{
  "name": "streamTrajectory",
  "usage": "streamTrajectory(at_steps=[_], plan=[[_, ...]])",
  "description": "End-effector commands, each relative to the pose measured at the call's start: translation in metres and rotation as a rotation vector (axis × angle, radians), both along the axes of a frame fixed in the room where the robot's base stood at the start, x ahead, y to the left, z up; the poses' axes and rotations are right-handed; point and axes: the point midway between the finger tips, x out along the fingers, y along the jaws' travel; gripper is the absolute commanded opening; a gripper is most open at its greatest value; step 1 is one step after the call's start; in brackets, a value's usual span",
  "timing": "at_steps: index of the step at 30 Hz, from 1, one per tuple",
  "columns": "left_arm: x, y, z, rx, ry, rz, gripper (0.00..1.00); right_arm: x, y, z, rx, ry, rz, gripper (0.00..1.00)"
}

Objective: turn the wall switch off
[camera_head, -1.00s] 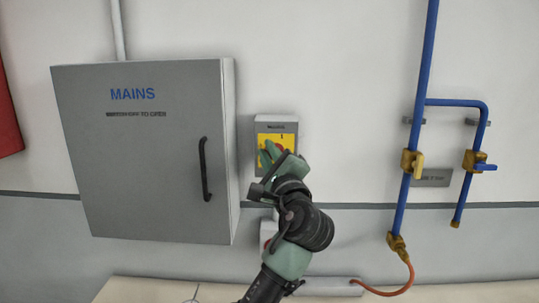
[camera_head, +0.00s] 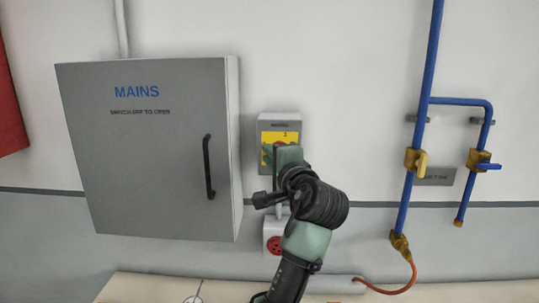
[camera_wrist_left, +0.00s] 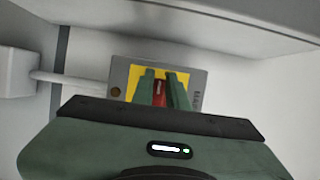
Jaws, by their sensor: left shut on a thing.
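The wall switch (camera_head: 279,124) is a grey box with a yellow plate, on the wall just right of the mains cabinet. It also shows in the left wrist view (camera_wrist_left: 198,84). My left gripper (camera_head: 279,154) is at the switch and covers the lower part of its yellow plate. In the left wrist view its two green fingers (camera_wrist_left: 162,88) are shut on the red switch handle (camera_wrist_left: 160,93), one on each side. The gripper body hides the rest of the handle, and I cannot read its setting. My right gripper is not in view.
The grey mains cabinet (camera_head: 150,150) with a black handle (camera_head: 209,167) juts out close to the left. A socket with a red face (camera_head: 274,244) sits below the switch. Blue pipes (camera_head: 409,180) with brass valves stand on the right. The wall between is clear.

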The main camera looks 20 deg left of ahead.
Motion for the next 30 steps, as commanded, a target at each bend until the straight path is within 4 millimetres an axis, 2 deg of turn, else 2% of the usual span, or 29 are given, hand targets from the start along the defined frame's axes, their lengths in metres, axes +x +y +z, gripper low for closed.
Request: streamTrajectory(at_steps=[1,13,14,15,16,30], plan=[[0.0010,-0.0018,-0.0048,-0.009,0.008,-0.004,0.00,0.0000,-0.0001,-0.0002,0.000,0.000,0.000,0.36],[0.0009,-0.0015,-0.0046,-0.015,0.006,-0.003,0.00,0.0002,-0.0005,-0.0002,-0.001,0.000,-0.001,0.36],[0.0009,-0.0015,-0.0045,-0.015,0.006,-0.003,0.20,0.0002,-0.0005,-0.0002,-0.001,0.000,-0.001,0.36],[0.0009,-0.0015,-0.0044,-0.014,0.005,-0.004,0.31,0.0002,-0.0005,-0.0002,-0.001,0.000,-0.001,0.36],[0.0009,-0.0015,-0.0042,-0.014,0.004,-0.004,0.36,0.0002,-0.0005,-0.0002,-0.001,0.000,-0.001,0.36],[0.0019,0.0016,-0.0001,-0.011,-0.001,-0.001,0.36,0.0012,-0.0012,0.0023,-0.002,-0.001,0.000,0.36]])
